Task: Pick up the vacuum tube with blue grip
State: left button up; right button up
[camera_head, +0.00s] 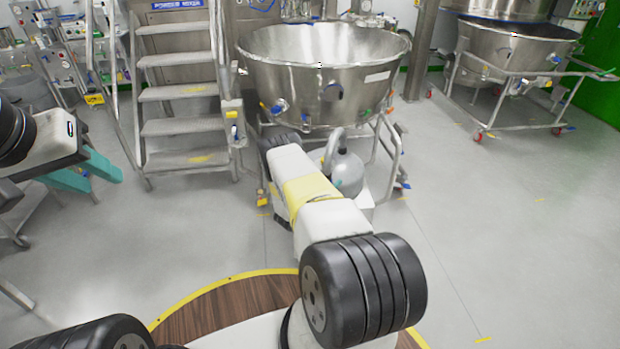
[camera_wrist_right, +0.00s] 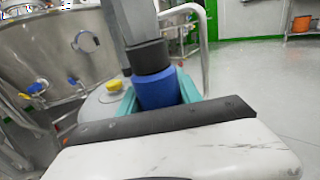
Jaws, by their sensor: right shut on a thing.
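In the right wrist view, the vacuum tube (camera_wrist_right: 136,22) is a grey tube with a black collar and a blue grip (camera_wrist_right: 157,90) at its lower end. My right gripper (camera_wrist_right: 155,94) has its teal fingers on both sides of the blue grip and is shut on it. In the head view my right arm hides this gripper and the grip. My left gripper (camera_head: 95,178) is at the left edge of the head view, its teal fingers apart with nothing between them, far from the tube.
A grey rounded vessel (camera_head: 347,172) stands on a white base beyond my right forearm. A large steel bowl (camera_head: 322,75) on a wheeled frame is behind it. Metal steps (camera_head: 178,95) stand to the left. The floor (camera_head: 500,220) at right is clear.

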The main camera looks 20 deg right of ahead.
notch_tip(320, 180, up, 20)
jog(key=shift+r, duration=0.25)
dwell(0.5)
dwell(0.8)
